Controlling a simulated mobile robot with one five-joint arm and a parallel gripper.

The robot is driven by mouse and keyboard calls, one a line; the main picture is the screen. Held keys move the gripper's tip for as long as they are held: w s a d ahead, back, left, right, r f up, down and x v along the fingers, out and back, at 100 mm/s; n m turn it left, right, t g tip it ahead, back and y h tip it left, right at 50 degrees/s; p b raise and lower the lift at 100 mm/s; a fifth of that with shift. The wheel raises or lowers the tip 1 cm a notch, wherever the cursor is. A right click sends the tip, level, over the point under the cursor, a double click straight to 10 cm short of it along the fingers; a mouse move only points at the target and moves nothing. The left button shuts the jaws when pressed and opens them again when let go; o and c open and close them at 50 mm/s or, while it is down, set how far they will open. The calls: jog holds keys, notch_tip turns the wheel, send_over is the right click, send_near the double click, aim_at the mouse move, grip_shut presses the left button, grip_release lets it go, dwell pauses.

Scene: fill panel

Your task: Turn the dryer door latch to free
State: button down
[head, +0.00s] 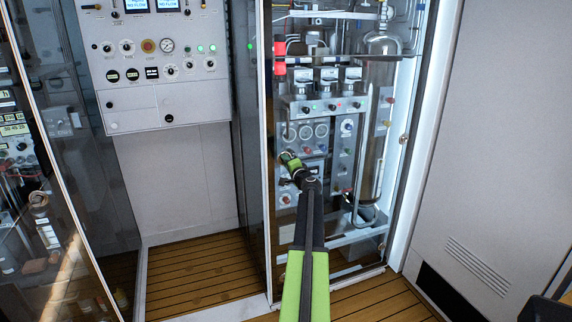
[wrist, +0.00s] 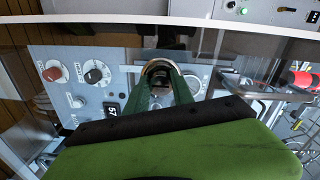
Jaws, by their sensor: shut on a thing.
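The dryer door (head: 269,190) is a tall glass panel with a pale frame, in front of a cabinet full of gauges and pipes. My gripper (head: 288,157) is at the glass near the door's left frame edge in the head view. In the wrist view, its green fingers (wrist: 160,78) come together on a small metallic, rounded piece, which I take to be the dryer door latch (wrist: 158,64). The fingers hide most of it, so its turn angle cannot be told. In the head view the latch is hidden behind the gripper.
Left of the door is a recess with a wooden slat floor (head: 190,280) and a control panel (head: 160,60) above. Another glass door (head: 80,190) stands at the far left. A grey cabinet wall (head: 490,150) is at the right. The door's white frame edge (wrist: 200,24) crosses the wrist view.

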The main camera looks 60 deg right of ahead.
jog(key=shift+w, duration=0.1)
jog(key=c, duration=1.1)
grip_release()
jog(key=f+v, duration=0.1)
jog(key=v, duration=1.6)
jog(key=shift+a+r+p, duration=0.2)
jog(key=shift+r+p, duration=0.2)
